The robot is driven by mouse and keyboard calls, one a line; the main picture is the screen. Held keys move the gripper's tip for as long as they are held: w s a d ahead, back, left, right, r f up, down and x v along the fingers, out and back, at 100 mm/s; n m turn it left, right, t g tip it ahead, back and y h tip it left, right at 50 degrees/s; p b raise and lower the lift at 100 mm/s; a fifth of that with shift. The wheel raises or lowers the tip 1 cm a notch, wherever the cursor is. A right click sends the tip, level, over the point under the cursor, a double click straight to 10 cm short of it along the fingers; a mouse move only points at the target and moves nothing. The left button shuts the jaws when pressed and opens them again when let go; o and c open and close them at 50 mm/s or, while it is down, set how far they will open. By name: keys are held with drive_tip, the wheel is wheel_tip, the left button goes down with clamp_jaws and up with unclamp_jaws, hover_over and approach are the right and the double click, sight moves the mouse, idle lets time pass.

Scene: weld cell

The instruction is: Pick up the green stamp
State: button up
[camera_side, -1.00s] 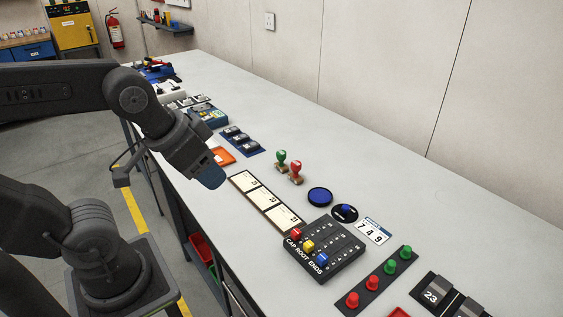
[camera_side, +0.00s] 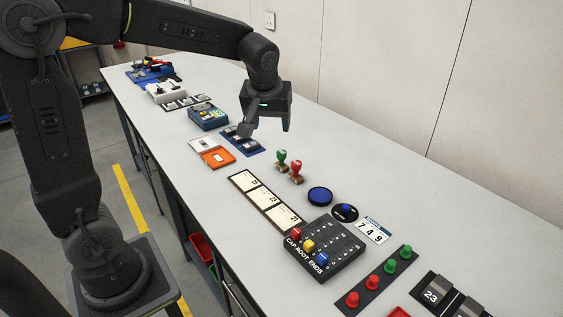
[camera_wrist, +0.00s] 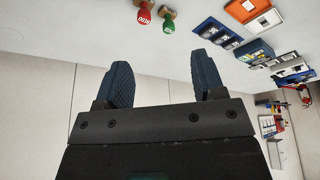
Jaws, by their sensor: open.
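The green stamp (camera_side: 281,159) stands upright on the bench beside the red stamp (camera_side: 297,168). In the wrist view the green stamp (camera_wrist: 168,24) is at the top, just right of the red stamp (camera_wrist: 144,14). My gripper (camera_wrist: 163,84) is open and empty, its two blue fingers apart. In the side view my gripper (camera_side: 268,122) hangs above the bench, up and to the left of the green stamp, and does not touch it. The fingertips are partly hidden there.
A blue ink pad (camera_side: 320,196) lies right of the stamps. Three cards (camera_side: 266,201) lie in front of them. A blue strip with dark blocks (camera_side: 241,139) and an orange tray (camera_side: 218,157) lie to the left. The bench behind the stamps is clear.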

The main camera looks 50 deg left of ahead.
sight(282, 152)
drive_tip(key=w+a+f+n, duration=0.1)
drive_tip(key=w+a+f, duration=0.2)
drive_tip(key=f, duration=0.2)
drive_tip(key=w+a+f+n+g+y, duration=0.1)
drive_tip(key=w+a+f+n, duration=0.1)
drive_tip(key=f, duration=0.4)
drive_tip(key=w+a+f+n, duration=0.2)
drive_tip(key=w+a+f, duration=0.3)
drive_tip(key=w, duration=0.1)
drive_tip(key=shift+w+f+g, duration=0.1)
drive_tip(key=shift+f+g, duration=0.05)
drive_tip(key=shift+g, duration=0.15)
drive_tip(key=shift+a+x, duration=0.15)
drive_tip(key=shift+x, duration=1.3)
drive_tip(key=shift+a+x, duration=0.1)
drive_tip(key=shift+x, duration=1.3)
drive_tip(key=shift+c, duration=0.3)
drive_tip(key=c, duration=0.9)
drive_tip(key=shift+r, duration=0.25)
drive_tip(key=shift+c, duration=0.2)
